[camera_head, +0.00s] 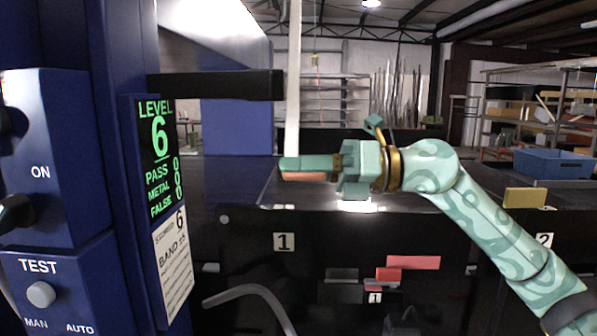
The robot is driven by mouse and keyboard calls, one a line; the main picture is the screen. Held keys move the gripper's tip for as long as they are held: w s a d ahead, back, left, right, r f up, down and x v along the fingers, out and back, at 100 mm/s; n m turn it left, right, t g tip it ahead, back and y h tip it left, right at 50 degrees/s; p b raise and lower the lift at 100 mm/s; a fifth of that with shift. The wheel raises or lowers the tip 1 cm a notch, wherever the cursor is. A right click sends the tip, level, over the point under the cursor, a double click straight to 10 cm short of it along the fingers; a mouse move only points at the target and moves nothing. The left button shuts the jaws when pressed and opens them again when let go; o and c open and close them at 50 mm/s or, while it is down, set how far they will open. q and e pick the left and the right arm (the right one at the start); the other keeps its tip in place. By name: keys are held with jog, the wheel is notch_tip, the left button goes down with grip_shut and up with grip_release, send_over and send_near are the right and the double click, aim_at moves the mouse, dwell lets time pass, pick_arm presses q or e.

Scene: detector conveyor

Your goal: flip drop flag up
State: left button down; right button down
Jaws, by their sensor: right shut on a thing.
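My right gripper (300,166) reaches in from the right, above the dark conveyor top and higher than the plate marked 1. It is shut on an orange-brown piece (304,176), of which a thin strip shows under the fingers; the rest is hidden. I cannot tell whether this piece is the drop flag. Lower on the black front panel, a flat red plate (413,262) sits beside a smaller red block (388,274), above a small tag marked 1. A yellow plate (525,197) stands upright above the plate marked 2. My left gripper is not in view.
A blue detector housing (67,150) with a green level display (158,150) and a TEST button (41,294) fills the left. A black bar (215,85) juts right from it. A grey curved tube (250,291) is at the bottom. A blue crate (550,162) stands at right.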

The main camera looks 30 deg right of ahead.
jog(key=shift+w+d+f+n, duration=0.25)
jog(key=shift+w+f+n, duration=0.25)
jog(key=shift+f, duration=0.1)
jog(key=shift+w+d+f+b, duration=0.15)
jog(key=shift+w+d+b, duration=0.2)
jog(key=shift+w, duration=0.1)
jog(key=c, duration=1.4)
grip_release()
jog(key=shift+o, duration=1.2)
jog(key=shift+w+d, duration=0.2)
jog(key=shift+w, duration=0.05)
jog(key=shift+s+a, duration=0.1)
jog(key=shift+s, duration=0.05)
